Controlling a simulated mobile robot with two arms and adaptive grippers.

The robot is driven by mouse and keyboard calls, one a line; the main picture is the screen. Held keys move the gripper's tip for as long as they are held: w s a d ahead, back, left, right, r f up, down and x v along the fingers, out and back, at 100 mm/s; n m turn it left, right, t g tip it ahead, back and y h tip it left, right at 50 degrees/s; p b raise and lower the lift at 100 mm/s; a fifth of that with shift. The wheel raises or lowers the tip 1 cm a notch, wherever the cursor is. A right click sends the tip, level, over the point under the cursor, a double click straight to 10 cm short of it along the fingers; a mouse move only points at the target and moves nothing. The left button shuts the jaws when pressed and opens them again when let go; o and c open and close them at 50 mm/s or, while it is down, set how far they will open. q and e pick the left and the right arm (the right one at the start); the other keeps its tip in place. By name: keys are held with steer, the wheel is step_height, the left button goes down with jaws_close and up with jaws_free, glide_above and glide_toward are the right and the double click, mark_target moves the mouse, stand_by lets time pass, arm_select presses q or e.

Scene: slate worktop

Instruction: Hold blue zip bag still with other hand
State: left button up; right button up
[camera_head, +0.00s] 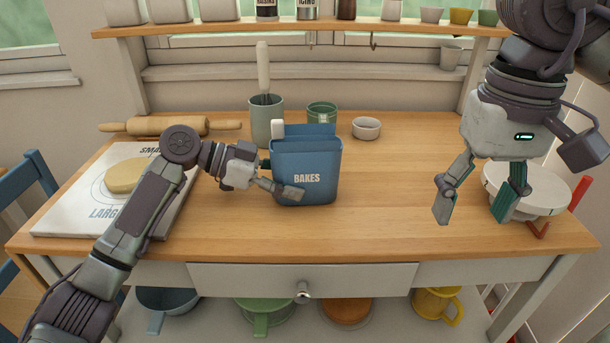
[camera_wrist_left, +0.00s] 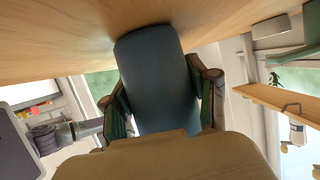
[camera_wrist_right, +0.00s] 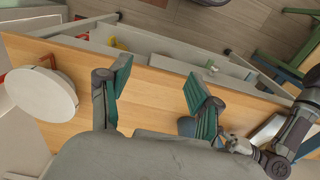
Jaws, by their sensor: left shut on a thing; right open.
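The blue zip bag (camera_head: 318,158), printed BAKES, stands upright on the wooden worktop near its middle. Its top looks open, and a white item (camera_head: 278,130) shows at its upper left edge. My left gripper (camera_head: 280,180) is shut on the bag's left side, one finger across the front. In the left wrist view the bag (camera_wrist_left: 158,80) sits between both fingers. My right gripper (camera_head: 475,205) is open and empty, above the worktop to the right of the bag. In the right wrist view its fingers (camera_wrist_right: 155,95) are spread over bare wood.
A dough board (camera_head: 70,215) with a dough round lies at left, a rolling pin (camera_head: 165,126) behind it. A utensil pot (camera_head: 267,122), green tin (camera_head: 321,114) and small bowl (camera_head: 366,128) stand behind the bag. A white round stand (camera_head: 530,190) is at right.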

step_height(320, 180, down, 9)
steer(key=shift+f, duration=0.2)
stand_by(0.6)
arm_select(q)
steer(key=o, duration=1.2)
